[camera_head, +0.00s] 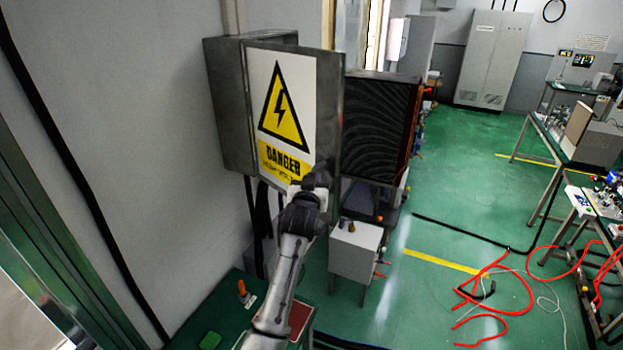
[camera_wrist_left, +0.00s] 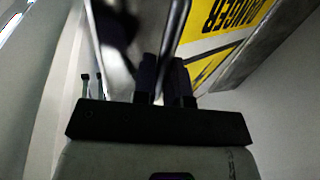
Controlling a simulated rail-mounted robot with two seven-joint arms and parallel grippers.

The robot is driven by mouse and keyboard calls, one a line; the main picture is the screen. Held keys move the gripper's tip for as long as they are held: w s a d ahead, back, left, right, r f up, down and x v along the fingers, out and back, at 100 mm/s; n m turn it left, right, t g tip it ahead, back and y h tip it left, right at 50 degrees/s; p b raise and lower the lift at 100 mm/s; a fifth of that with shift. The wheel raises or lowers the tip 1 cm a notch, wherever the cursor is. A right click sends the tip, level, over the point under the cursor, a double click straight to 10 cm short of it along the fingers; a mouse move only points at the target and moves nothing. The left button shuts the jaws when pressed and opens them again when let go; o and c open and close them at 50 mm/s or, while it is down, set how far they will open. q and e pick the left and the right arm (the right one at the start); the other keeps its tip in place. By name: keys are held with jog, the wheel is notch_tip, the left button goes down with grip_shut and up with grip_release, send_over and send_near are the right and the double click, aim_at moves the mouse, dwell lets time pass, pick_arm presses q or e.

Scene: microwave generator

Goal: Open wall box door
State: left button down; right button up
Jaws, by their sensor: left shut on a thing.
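The grey wall box (camera_head: 227,105) hangs on the left wall in the head view. Its door (camera_head: 330,115), with a white and yellow danger sign (camera_head: 283,110), stands ajar, its right side out past the box body. My left gripper (camera_head: 318,182) is at the door's lower right corner, shut on the door's edge. In the left wrist view, the two dark fingers of my left gripper (camera_wrist_left: 162,78) are close together at the door (camera_wrist_left: 178,25). The yellow sign (camera_wrist_left: 222,25) shows upside down there. The exact contact is dark and blurred, and the box's inside is hidden.
A dark ribbed panel (camera_head: 380,125) stands right behind the door. A small white cabinet (camera_head: 355,255) is below it. A green table (camera_head: 215,310) is at lower left.

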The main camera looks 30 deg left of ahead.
pick_arm(q)
jog(key=shift+s+a+f, duration=0.1)
jog(key=shift+s+a, duration=0.15)
jog(key=shift+a, duration=0.1)
jog(key=c, duration=1.2)
grip_release()
jog(key=shift+a, duration=0.1)
jog(key=b+v, duration=0.3)
jog(key=v, duration=1.1)
jog(key=shift+b, duration=0.3)
jog(key=shift+w, duration=0.1)
